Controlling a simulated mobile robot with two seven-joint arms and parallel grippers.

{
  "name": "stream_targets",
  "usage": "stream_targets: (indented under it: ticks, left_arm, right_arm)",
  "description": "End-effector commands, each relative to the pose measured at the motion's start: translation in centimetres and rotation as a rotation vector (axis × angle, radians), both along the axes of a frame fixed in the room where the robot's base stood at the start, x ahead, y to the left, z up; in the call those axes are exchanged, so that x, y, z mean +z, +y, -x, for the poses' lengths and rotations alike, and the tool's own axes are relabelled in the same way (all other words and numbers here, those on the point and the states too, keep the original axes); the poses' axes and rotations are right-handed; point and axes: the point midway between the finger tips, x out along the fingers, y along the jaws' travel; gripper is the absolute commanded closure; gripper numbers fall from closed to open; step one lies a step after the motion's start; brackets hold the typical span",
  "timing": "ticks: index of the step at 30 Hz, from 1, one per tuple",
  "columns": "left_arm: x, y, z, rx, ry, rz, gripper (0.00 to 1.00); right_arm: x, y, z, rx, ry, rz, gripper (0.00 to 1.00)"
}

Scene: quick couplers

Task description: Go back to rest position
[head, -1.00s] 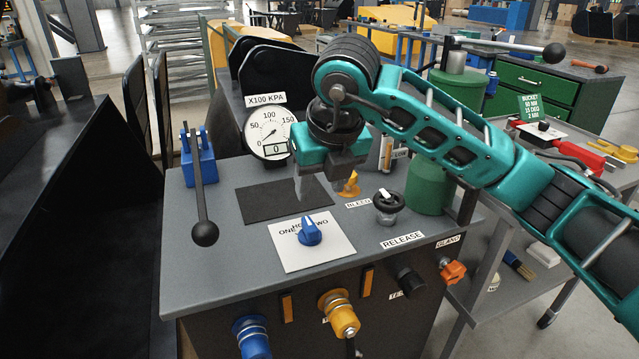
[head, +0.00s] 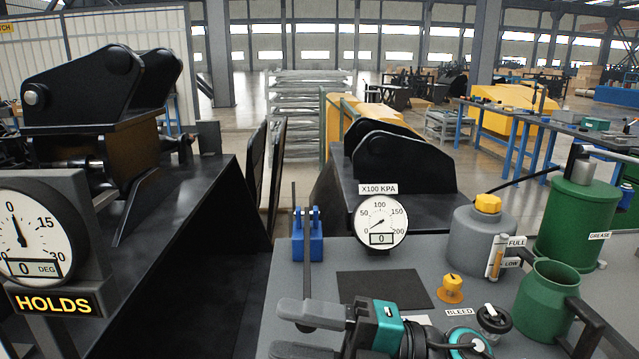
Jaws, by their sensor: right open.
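My right gripper (head: 281,329) is at the bottom of the head view, over the front of the grey bench (head: 272,290). My left gripper is not in view.
An angle gauge (head: 30,232) reading 0 stands at left above a HOLDS sign.

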Motion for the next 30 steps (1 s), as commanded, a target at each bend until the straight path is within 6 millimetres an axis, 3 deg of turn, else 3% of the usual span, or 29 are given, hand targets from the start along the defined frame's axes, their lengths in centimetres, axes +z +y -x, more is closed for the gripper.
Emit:
stream_targets:
  ticks: [2,5,8,11,15,19,24,30]
  left_arm:
    - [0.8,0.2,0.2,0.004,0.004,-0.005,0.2]
    - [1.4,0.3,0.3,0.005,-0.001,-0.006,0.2]
    - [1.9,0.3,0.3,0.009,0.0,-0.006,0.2]
    - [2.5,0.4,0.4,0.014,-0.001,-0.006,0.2]
    - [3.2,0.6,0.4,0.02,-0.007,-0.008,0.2]
    - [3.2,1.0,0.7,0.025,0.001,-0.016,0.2]
    - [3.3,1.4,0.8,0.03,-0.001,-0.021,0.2]
    - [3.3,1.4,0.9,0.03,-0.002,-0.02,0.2]
  right_arm:
    - [0.6,-1.5,-1.3,-0.133,0.16,-0.173,0.5]
    - [-0.5,-4.5,-3.4,-0.328,0.363,-0.342,0.5]
    - [-3.9,-8.2,-4.9,-0.545,0.591,-0.46,0.5]
    - [-9.2,-12.0,-4.8,-0.766,0.84,-0.527,0.5]
    - [-17.6,-16.6,-1.4,-1.044,1.191,-0.536,0.5]
    - [-23.3,-18.7,3.2,-1.204,1.437,-0.498,0.5]
    - [-26.7,-19.8,7.0,-1.297,1.606,-0.455,0.5]
    - [-27.2,-19.9,7.6,-1.307,1.632,-0.45,0.5]
